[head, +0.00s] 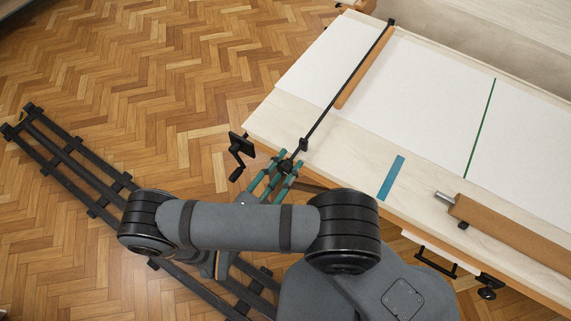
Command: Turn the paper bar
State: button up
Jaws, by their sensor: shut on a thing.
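The paper bar (345,88) appears to be the long thin black rod lying slantwise over the white paper (315,68) on the pale table. A brown wooden strip (363,70) runs alongside its upper part. The bar's lower end reaches past the table's left edge and carries dark knobs. My gripper (281,168), with teal fingers, is at this lower end and shut on the bar's end knob. The exact contact is small and partly hidden by the fingers and my arm.
A teal strip (391,178) lies on the table's front part. A brown roller (510,231) with a metal end lies at the right. A green line (480,129) crosses the paper. A black crank (240,150) juts from the left edge. Parquet floor (130,80) is open at left.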

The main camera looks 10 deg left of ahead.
jog(key=c, duration=0.4)
jog(key=shift+r+n, duration=0.1)
jog(key=shift+n, duration=0.9)
jog(key=o, duration=1)
jog(key=shift+o, duration=0.6)
jog(key=v, duration=1.2)
